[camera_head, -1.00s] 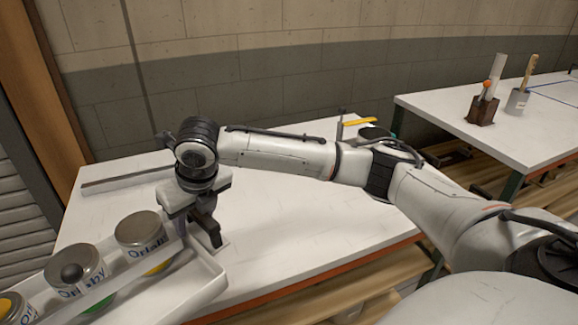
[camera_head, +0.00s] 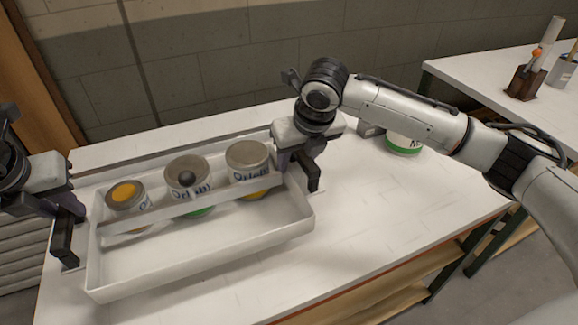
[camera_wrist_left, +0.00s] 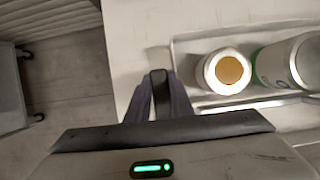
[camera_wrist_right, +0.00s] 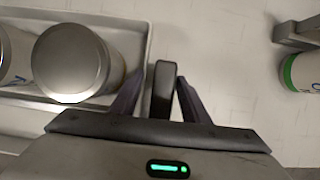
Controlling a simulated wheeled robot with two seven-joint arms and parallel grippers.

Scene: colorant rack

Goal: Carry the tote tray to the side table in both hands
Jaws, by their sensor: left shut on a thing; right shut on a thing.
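The white tote tray (camera_head: 215,262) sits low over the near left of the white table; I cannot tell whether it touches the top. A dark block sits between the fingers in the left wrist view (camera_wrist_left: 160,95) and right wrist view (camera_wrist_right: 163,92).
A green-banded can (camera_head: 404,143) stands on the table behind my right forearm. Another white table (camera_head: 470,75) at the back right bears a brown holder (camera_head: 525,82) and a grey cup.

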